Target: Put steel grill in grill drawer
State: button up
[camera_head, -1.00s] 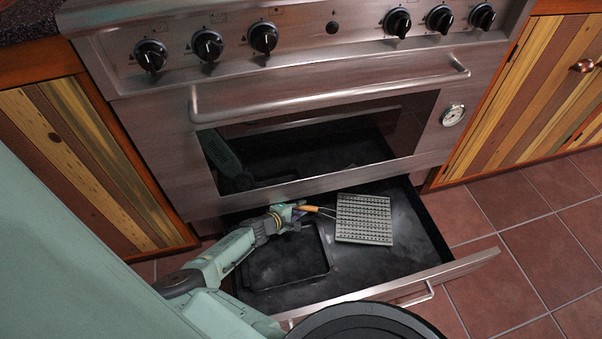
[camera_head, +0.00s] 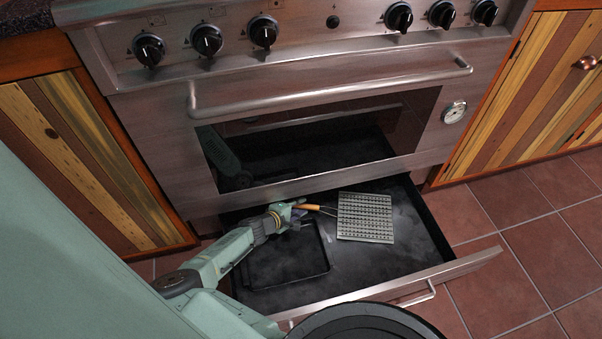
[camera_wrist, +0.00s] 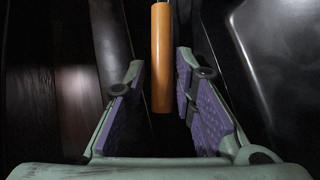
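The steel grill (camera_head: 365,218) is a grey slotted rectangle with a wire neck and an orange-brown handle (camera_head: 312,207). It appears over the right part of the open grill drawer (camera_head: 420,237), seemingly lying flat; contact with the floor is hard to judge. My gripper (camera_head: 297,206) is at the handle's left end, inside the drawer area. In the wrist view the handle (camera_wrist: 161,60) reaches between my two purple-padded fingers (camera_wrist: 158,85). A dark gap shows on both sides of it, so the gripper looks open around the handle, not clamped.
A black shallow tray (camera_head: 326,268) lies in the drawer's left part, partly under my arm. The oven door (camera_head: 180,140) with its long bar handle (camera_head: 330,96) is just above the drawer. Wooden cabinets flank the stove. Tiled floor (camera_head: 550,240) is clear at right.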

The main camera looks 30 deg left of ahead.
jog(key=p+v, duration=0.2)
jog(key=v, duration=0.8)
jog(key=shift+s+r, duration=0.2)
jog(key=shift+s, duration=0.15)
